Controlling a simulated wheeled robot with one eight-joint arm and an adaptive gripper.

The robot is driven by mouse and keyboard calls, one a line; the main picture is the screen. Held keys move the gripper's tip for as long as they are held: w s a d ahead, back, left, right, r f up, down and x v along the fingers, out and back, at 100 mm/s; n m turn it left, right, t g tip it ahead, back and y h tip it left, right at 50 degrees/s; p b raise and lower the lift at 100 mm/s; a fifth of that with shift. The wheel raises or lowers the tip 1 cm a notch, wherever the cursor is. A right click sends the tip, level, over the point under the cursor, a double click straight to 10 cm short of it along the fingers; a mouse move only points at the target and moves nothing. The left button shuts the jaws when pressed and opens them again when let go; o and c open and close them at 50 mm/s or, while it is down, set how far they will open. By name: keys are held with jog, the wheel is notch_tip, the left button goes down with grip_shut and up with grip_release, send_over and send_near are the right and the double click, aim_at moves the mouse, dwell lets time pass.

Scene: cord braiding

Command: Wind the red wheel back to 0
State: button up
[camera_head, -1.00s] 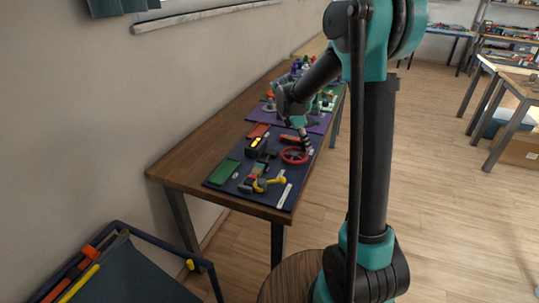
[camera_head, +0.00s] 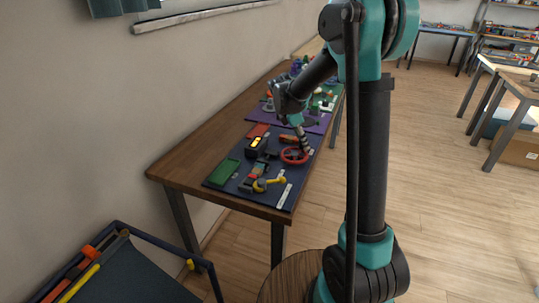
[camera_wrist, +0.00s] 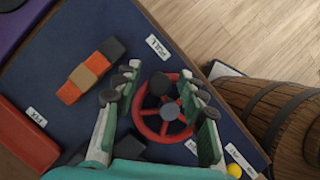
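The red wheel (camera_wrist: 152,125) lies flat on a dark blue mat in the wrist view, with a grey hub and a dark knob on its rim at the top. It also shows in the head view (camera_head: 293,156). My gripper (camera_wrist: 163,92) is above the wheel, its two fingers apart on either side of it, with nothing between them but the wheel below. In the head view my gripper (camera_head: 306,147) is directly over the wheel. I cannot tell whether a finger touches the rim. No scale or 0 mark is readable.
On the blue mat (camera_head: 228,187) lie an orange and black piece (camera_wrist: 90,72), a red tray (camera_wrist: 25,138), a green tray (camera_head: 223,171), a yellow-ended tool (camera_head: 270,184) and white labels. A purple mat (camera_head: 258,118) with more parts is farther back. A wooden stool stands by the table.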

jog(key=shift+r, duration=0.1)
jog(key=v, duration=1.1)
jog(key=s+d+f+m+t+y, duration=0.1)
jog(key=s+d+f+m, duration=0.2)
jog(key=s+f+m, duration=0.2)
jog(key=s+d+f+m+t+y, duration=0.1)
jog(key=s+d+f+m, duration=0.2)
jog(key=s, duration=1)
jog(key=s+d+f+m+t+y, duration=0.1)
jog(key=s+d+f+m+y, duration=0.1)
jog(key=s+f+m, duration=0.5)
jog(key=s+d+m, duration=0.1)
jog(key=s+m, duration=0.1)
jog(key=m, duration=0.3)
jog(key=shift+s+f+m, duration=0.25)
jog(key=shift+f+m, duration=0.05)
jog(key=shift+f, duration=0.1)
